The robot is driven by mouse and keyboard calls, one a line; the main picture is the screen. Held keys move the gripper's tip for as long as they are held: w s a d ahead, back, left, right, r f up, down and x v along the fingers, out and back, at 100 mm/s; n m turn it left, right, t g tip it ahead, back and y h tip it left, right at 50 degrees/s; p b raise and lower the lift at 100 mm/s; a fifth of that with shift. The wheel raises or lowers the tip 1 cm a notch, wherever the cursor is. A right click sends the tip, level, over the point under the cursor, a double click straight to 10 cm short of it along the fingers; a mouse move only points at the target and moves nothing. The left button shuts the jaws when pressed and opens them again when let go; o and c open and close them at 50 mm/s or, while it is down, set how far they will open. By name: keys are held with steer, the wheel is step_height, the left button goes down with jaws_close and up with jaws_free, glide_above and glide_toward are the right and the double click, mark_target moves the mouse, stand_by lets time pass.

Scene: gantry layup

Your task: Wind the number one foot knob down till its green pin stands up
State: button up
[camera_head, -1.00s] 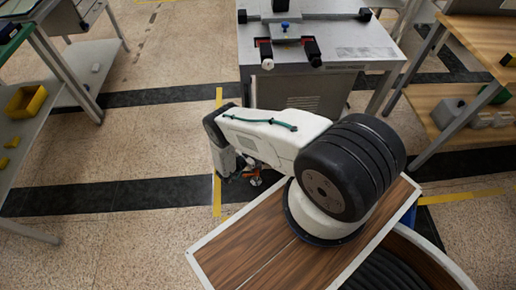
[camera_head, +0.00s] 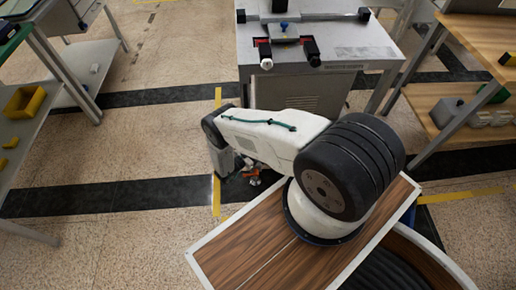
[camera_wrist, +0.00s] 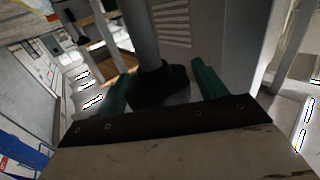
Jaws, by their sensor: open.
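In the wrist view, my gripper (camera_wrist: 160,76) is open, with one green finger on each side of a dark round knob (camera_wrist: 158,88). The knob sits at the end of a grey post (camera_wrist: 142,35). Gaps show between the knob and both fingers; I cannot tell how deep the knob lies between them. No number can be read on it, and no green pin shows. In the head view, my arm hides most of the gripper, which is low beside the grey metal table (camera_head: 360,52).
A yellow bin (camera_head: 22,103) stands on a shelf at the left. A wooden bench with a lower shelf (camera_head: 428,102) is at the right. A blue-knobbed fixture (camera_head: 286,30) sits on the metal table. Speckled floor (camera_head: 150,135) is clear left of my arm.

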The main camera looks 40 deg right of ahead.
steer(key=a, duration=0.7)
steer(key=shift+s+a, duration=0.15)
steer(key=shift+s, duration=0.1)
